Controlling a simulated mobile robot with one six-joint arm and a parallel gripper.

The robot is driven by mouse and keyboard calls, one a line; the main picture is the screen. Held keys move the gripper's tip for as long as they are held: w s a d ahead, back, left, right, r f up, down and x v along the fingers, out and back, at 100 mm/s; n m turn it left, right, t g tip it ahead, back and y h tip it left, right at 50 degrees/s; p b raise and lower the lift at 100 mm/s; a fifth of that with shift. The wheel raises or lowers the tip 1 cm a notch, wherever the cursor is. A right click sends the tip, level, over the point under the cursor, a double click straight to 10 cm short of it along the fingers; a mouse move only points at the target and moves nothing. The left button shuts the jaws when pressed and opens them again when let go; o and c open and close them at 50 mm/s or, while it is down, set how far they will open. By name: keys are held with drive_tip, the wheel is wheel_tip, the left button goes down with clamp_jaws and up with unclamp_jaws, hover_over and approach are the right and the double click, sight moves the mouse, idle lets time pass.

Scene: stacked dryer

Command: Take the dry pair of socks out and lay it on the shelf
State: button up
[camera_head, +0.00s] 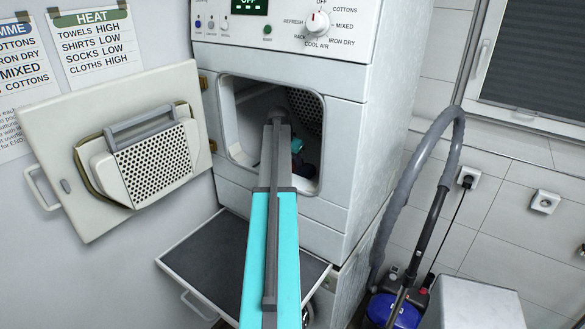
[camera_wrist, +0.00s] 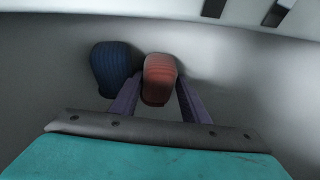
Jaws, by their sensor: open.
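In the wrist view, a rounded ribbed red bundle (camera_wrist: 159,75) and a dark blue one (camera_wrist: 110,66) lie side by side on the pale drum floor. They look like rolled socks; I cannot tell which is dry. My gripper (camera_wrist: 158,90) is open, with the red bundle between its two purple fingers. The blue bundle is outside the left finger, partly hidden by it. I cannot tell whether the fingers touch the red one. In the head view, my arm reaches into the dryer (camera_head: 345,150) and hides most of the drum. The dark pull-out shelf (camera_head: 215,255) is extended below the opening.
The dryer door (camera_head: 60,125) stands open to the left, with a perforated filter piece (camera_head: 155,165) on it. The visible shelf surface is clear.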

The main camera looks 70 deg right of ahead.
drive_tip(key=c, duration=0.7)
drive_tip(key=shift+r, duration=0.15)
drive_tip(key=shift+r+b, duration=0.55)
drive_tip(key=shift+b, duration=0.2)
drive_tip(key=shift+a+f+h+b, duration=0.2)
drive_tip(key=shift+a+h+b, duration=0.25)
drive_tip(key=shift+h+b, duration=0.5)
drive_tip(key=shift+a+h+b, duration=0.3)
drive_tip(key=shift+h+b, duration=0.45)
drive_tip(key=shift+b, duration=0.4)
wheel_tip(320, 180, up, 11)
drive_tip(key=a+b, duration=0.3)
drive_tip(key=shift+w+a+r+y+b, duration=0.45)
drive_tip(key=shift+a+b, duration=0.6)
drive_tip(key=shift+a, duration=2.45)
drive_tip(key=shift+w+a+r+y+b, duration=0.2)
drive_tip(key=shift+w+a+y+b, duration=0.7)
drive_tip(key=shift+a, duration=2.55)
drive_tip(key=shift+w+a+r+y+b, duration=0.3)
drive_tip(key=shift+a+b, duration=0.95)
drive_tip(key=shift+a, duration=2.25)
